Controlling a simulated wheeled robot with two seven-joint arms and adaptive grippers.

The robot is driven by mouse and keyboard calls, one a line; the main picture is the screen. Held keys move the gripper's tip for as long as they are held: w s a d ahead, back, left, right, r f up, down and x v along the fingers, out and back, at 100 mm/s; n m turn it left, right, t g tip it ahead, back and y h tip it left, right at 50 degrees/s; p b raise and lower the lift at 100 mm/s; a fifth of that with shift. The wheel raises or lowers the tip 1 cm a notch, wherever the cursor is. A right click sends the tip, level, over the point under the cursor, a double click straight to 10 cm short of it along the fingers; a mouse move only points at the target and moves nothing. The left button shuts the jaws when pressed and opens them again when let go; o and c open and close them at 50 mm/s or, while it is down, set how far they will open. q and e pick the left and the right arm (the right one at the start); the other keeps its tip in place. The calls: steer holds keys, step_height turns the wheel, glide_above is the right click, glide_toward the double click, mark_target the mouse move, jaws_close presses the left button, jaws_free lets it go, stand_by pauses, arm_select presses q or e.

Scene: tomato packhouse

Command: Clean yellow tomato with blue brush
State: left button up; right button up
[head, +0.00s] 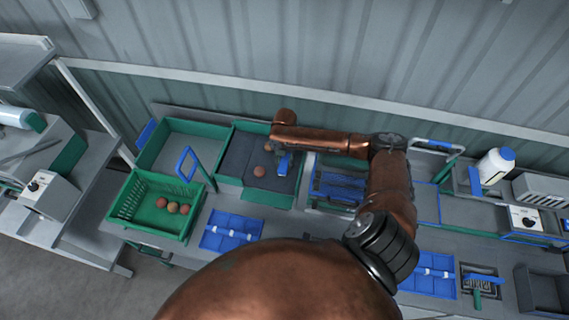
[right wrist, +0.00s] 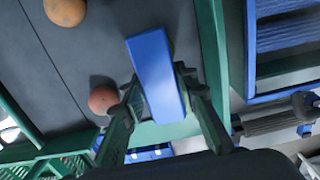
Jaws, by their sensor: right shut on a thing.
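My right gripper (head: 284,160) is shut on the blue brush (head: 283,168) above the dark-lined tray (head: 233,158). In the right wrist view, the brush (right wrist: 157,75) sits between the fingers of the gripper (right wrist: 165,100), hiding part of the tray floor. An orange-yellow tomato (right wrist: 65,10) lies at the upper left there, apart from the brush. A redder tomato (right wrist: 103,98) lies close beside the left finger. My left gripper is out of view.
A green crate (head: 128,212) at the left holds a few tomatoes, one yellowish (head: 173,208). Blue trays (head: 232,230) stand in front. A blue-bristled unit (head: 338,185) adjoins the dark tray's right side. A white bottle (head: 495,165) stands at the far right.

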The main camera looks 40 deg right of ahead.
steer(key=shift+w+d+b, duration=0.5)
steer(key=shift+w+d, duration=0.75)
steer(key=shift+d, duration=0.3)
steer(key=shift+r, duration=0.15)
step_height(320, 180, up, 2)
steer(key=shift+r+p, duration=0.15)
steer(key=shift+p, duration=1.1)
steer(key=shift+r, duration=1.75)
steer(key=shift+f, duration=0.15)
steer(key=shift+s+a+f+b, duration=0.2)
steer(key=shift+a+f, duration=0.05)
steer(key=shift+f, duration=0.65)
steer(key=shift+s+a+f+b, duration=0.2)
steer(key=shift+a+f, duration=0.05)
steer(key=shift+f, duration=0.6)
steer(key=shift+s+a+f+b, duration=0.2)
steer(key=shift+a+f, duration=0.05)
steer(key=shift+f, duration=0.65)
